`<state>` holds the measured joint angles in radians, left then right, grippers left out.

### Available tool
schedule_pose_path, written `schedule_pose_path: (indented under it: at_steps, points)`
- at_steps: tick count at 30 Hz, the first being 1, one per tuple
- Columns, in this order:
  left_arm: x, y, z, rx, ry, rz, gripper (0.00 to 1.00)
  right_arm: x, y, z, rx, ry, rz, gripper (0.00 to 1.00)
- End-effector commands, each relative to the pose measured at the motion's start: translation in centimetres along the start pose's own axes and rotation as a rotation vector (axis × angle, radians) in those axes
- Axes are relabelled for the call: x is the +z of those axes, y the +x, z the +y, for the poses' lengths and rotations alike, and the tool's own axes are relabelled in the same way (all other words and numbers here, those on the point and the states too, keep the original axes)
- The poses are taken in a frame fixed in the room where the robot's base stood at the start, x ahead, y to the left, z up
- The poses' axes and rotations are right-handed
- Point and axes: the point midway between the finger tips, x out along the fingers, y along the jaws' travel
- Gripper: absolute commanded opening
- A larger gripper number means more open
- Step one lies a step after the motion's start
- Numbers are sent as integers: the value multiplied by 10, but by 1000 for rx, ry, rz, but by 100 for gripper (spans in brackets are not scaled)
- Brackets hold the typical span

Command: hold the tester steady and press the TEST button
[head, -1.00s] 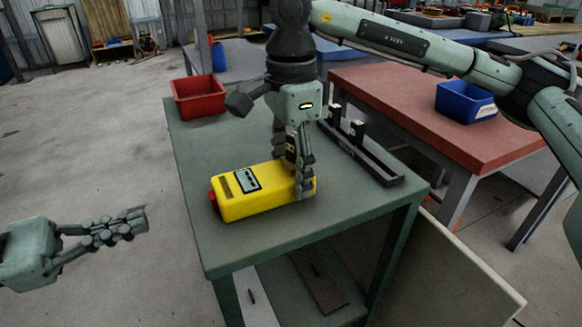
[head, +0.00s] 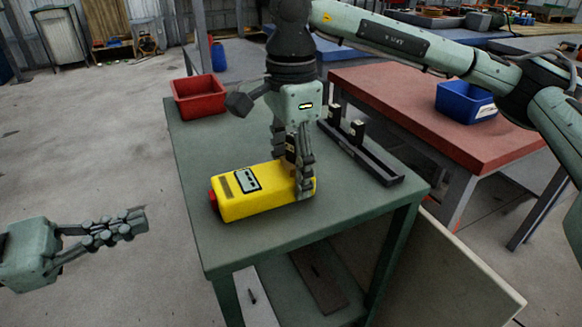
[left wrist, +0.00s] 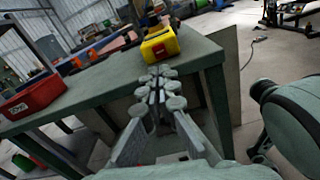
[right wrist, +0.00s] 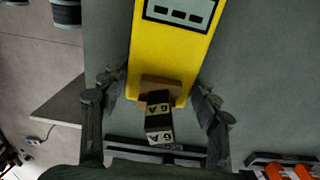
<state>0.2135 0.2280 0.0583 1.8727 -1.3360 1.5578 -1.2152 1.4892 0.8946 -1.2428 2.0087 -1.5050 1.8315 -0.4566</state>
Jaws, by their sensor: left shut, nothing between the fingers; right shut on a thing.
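The yellow tester (head: 240,206) lies flat on the green table (head: 220,255), with a grey label panel on top and a red part at its left end. My right gripper (head: 303,185) reaches down from above and is shut on the tester's right end. In the right wrist view its fingers sit on either side of the yellow body (right wrist: 170,55). A dark block marked "6A" (right wrist: 159,120) stands close to that end. My left gripper (head: 130,227) is shut and empty, off the table's left side, apart from the tester. The tester also shows beyond it in the left wrist view (left wrist: 160,46).
A red bin (head: 198,97) stands at the table's back left corner. A black rail with upright blocks (head: 372,163) lies along the right side. A red-topped table (head: 420,110) with a blue bin (head: 466,101) stands behind. The table's front is clear.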

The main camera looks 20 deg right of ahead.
Motion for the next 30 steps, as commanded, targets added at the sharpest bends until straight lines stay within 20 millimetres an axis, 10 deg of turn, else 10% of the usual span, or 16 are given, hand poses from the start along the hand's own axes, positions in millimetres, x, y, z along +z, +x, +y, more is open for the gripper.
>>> schedule_pose_path:
  at_steps: [10,30]
  points:
    - [-1,5,-2,55,-37,-32,0,0,0,0,0,-1,0,21]
    - [-2,-8,-9,690,-492,-398,0,0,0,0,0,0,0,21]
